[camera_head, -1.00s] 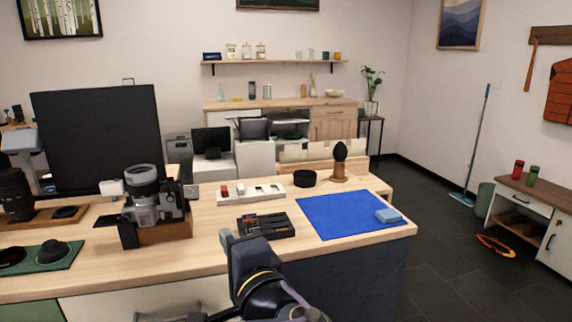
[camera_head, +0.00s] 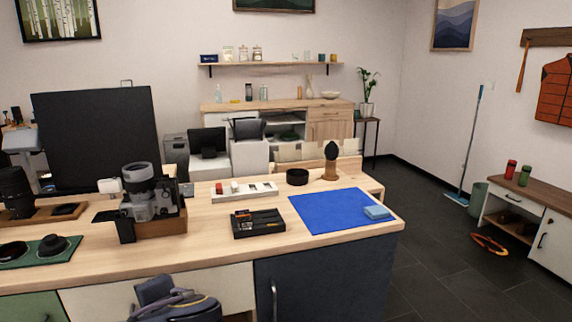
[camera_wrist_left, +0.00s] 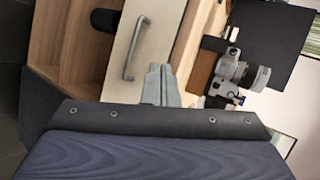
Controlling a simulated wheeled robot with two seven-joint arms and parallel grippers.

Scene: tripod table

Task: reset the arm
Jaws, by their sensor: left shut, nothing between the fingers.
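My left gripper (camera_wrist_left: 160,85) shows in the left wrist view, with its two grey fingers together and nothing between them. Behind the fingers in that view is a pale cabinet front with a bar handle (camera_wrist_left: 130,48). In the head view, part of my arm (camera_head: 175,301) shows at the bottom edge, left of centre, in front of the counter; its fingertips cannot be made out there. My right gripper is not in view.
The wooden counter (camera_head: 225,243) holds a camera rig (camera_head: 150,195), a black tray (camera_head: 258,223), a blue mat (camera_head: 325,212) with a blue block (camera_head: 376,212), and a dark egg-shaped item on a wooden stand (camera_head: 331,160).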

